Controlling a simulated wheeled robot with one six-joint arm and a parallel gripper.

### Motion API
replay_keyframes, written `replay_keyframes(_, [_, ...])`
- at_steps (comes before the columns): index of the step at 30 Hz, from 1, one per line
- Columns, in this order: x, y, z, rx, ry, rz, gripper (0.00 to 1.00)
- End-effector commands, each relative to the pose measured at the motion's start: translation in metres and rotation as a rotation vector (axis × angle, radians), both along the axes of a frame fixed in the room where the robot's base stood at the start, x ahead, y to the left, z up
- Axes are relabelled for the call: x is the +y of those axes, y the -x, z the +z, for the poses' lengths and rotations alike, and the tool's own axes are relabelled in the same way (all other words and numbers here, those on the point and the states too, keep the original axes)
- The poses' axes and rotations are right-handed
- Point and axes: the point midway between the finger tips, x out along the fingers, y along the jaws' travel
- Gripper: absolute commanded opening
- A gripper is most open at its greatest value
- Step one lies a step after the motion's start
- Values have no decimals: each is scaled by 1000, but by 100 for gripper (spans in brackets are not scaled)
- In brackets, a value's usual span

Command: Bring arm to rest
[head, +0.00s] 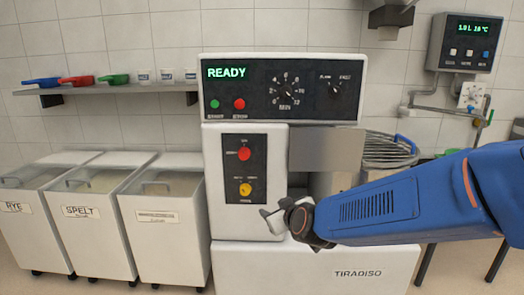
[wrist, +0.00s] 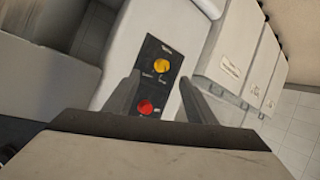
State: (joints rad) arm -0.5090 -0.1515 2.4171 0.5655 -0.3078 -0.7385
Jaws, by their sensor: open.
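My blue arm reaches in from the right in the head view, with my gripper (head: 270,218) in front of the white mixer (head: 305,270) marked TIRADISO. In the wrist view my gripper (wrist: 160,95) is open and empty, its two dark fingers apart. Between and beyond the fingers is the machine's dark side panel (wrist: 158,75), with a yellow knob (wrist: 162,66) and a red knob (wrist: 145,107). The same red knob (head: 244,154) and yellow knob (head: 245,189) show above my gripper in the head view. I cannot tell whether a fingertip touches the machine.
The mixer's display (head: 227,72) reads READY. White flour bins (head: 168,235) stand to the left. A shelf (head: 118,91) holds coloured scoops and cups. A grey control box (head: 466,43) hangs at the upper right. A wire guard (head: 390,148) sits behind my arm.

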Motion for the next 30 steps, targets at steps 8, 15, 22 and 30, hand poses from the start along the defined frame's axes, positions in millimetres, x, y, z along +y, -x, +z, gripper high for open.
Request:
replay_keyframes(8, [-67,62,9,200,-69,-21,51])
replay_keyframes(15, [-129,133,2,389,-86,-107,51])
replay_keyframes(22, [-190,214,-11,568,-82,-262,51])
replay_keyframes(30, [-240,293,-26,720,-72,-458,51])
